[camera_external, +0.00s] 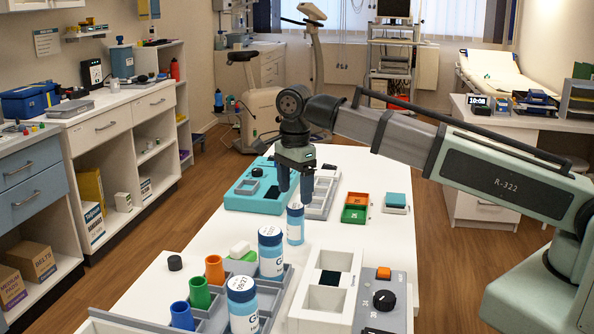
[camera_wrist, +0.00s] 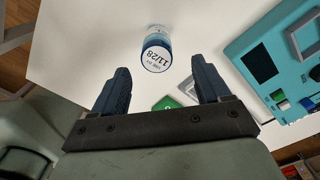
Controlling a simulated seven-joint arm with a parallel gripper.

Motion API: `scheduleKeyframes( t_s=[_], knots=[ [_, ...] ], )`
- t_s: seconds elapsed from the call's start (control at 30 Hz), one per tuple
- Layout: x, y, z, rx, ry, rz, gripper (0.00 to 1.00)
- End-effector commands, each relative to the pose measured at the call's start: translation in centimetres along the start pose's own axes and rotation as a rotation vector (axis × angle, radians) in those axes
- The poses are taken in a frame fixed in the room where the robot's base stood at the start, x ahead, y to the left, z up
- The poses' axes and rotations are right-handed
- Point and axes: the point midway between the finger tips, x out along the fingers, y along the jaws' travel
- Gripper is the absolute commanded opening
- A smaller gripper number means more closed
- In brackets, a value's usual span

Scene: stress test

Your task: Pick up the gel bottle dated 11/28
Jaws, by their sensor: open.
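The gel bottle dated 11/28 (camera_wrist: 157,55) shows its date on its lid in the wrist view. It is a small white and blue bottle. In the external view a like bottle (camera_external: 295,226) stands upright on the white table just below my gripper (camera_external: 295,194); its date cannot be read there. My gripper is open and empty, fingers pointing down. In the wrist view the bottle appears beyond the gap between my fingertips (camera_wrist: 161,75), not touching them. Two other gel bottles stand nearer the camera: one (camera_external: 271,255) and one whose lid reads 09/27 (camera_external: 242,308).
A grey divided tray (camera_external: 208,322) holds blue, green and orange cups near the other bottles. A control box with a black knob (camera_external: 385,300) stands at the front right. A teal case (camera_external: 240,200) and green and orange bins (camera_external: 355,207) lie behind.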

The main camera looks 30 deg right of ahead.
Motion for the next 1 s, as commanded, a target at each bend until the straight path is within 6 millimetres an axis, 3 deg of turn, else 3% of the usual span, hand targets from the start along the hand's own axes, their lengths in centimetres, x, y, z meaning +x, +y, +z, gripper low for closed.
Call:
scheduleKeyframes(
  t_s=[0.3,0.67,1.0],
  knots=[
    [4.1,0.0,0.0,0.000,0.001,0.000,0.76],
    [5.4,0.1,0.0,0.000,0.000,-0.001,0.76],
    [8.9,0.5,0.3,0.001,0.001,0.000,0.76]
  ],
)
